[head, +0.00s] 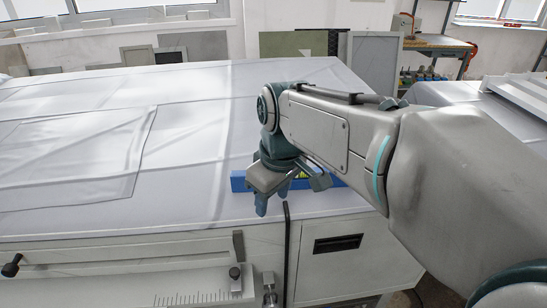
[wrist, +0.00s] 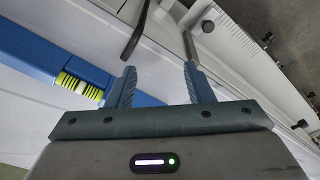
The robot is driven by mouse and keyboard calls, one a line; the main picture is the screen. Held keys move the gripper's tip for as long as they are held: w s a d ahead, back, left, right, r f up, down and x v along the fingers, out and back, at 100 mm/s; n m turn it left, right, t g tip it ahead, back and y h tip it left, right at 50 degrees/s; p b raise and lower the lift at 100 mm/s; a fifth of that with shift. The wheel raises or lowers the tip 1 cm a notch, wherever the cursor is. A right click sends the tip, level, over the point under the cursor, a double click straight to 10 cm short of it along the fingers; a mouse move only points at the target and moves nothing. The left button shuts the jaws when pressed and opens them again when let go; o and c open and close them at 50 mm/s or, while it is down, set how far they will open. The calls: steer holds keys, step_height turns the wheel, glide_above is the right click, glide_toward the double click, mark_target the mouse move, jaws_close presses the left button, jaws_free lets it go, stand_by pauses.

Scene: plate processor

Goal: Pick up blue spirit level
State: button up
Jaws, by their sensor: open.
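The blue spirit level (head: 238,182) lies on the white-covered top, close to its front edge, in the head view. My arm and gripper hide its middle part. In the wrist view the level (wrist: 40,52) runs from the upper left down towards the centre, with a yellow-green vial (wrist: 80,86) in it. My gripper (head: 274,208) points down just in front of the level in the head view. In the wrist view its two fingers (wrist: 158,76) are apart with nothing held between them. The left finger overlaps the level in the picture; I cannot tell whether they touch.
The white-covered surface (head: 190,100) is wide and clear to the left and behind. Below its front edge is a machine front with a rail (head: 130,252) and a dark slot (head: 338,243). Panels (head: 375,60) lean at the back, near a workbench (head: 435,42).

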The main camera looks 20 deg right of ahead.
steer(key=w+d+r+n+g, duration=0.2)
steer(key=w+d+r+n, duration=0.5)
steer(key=d+r+n, duration=0.3)
glide_above(296, 179)
steer(key=shift+m, duration=0.4)
step_height(296, 179, down, 7)
steer(key=shift+w+d+f, duration=0.1)
steer(key=f, duration=0.5)
steer(key=shift+w+d+f, duration=0.1)
steer(key=shift+w+f, duration=0.2)
jaws_close()
